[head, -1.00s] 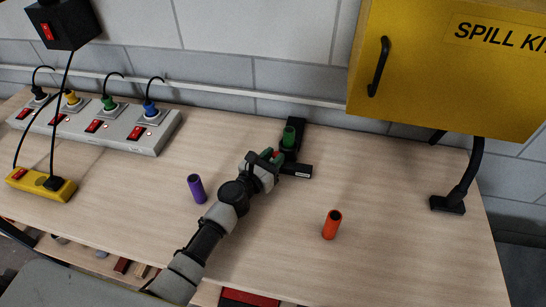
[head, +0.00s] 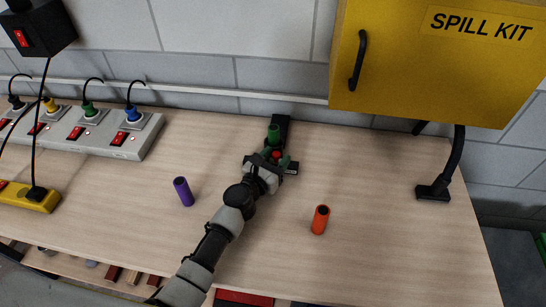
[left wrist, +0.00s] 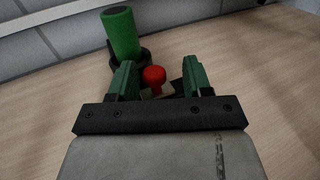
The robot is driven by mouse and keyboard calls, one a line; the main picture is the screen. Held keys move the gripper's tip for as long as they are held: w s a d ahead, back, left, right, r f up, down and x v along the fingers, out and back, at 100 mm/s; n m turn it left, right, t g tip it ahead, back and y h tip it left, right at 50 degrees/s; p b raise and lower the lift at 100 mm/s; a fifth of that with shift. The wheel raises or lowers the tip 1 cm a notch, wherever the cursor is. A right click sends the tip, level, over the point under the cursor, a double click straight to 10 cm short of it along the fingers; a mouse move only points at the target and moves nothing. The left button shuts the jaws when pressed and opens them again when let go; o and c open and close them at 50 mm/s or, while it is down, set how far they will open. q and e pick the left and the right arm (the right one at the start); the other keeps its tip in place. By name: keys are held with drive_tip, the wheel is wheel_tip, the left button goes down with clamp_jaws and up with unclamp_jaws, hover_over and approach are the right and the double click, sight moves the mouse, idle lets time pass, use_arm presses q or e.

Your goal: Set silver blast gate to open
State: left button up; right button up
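No silver blast gate can be made out. A black fixture (head: 283,124) stands on the bench near the wall, with a green cylinder (head: 273,133) upright in its round holder; the cylinder also shows in the left wrist view (left wrist: 121,33). A red knob (head: 276,155) sits in front of it and also shows in the left wrist view (left wrist: 153,75). My left gripper (head: 275,161) is at the fixture. In the left wrist view its green fingers (left wrist: 160,82) are apart, with the knob showing in the gap; contact cannot be told. My right gripper is out of view.
A power strip (head: 140,145) with several plugs lies at left, a yellow switch block (head: 30,197) in front. A yellow spill kit cabinet (head: 390,70) hangs above a black hose end (head: 435,191).

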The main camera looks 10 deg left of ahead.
use_arm(q)
drive_tip(key=shift+s+a, duration=0.3)
drive_tip(key=shift+s, duration=0.1)
drive_tip(key=v, duration=0.9)
drive_tip(key=shift+s, duration=0.45)
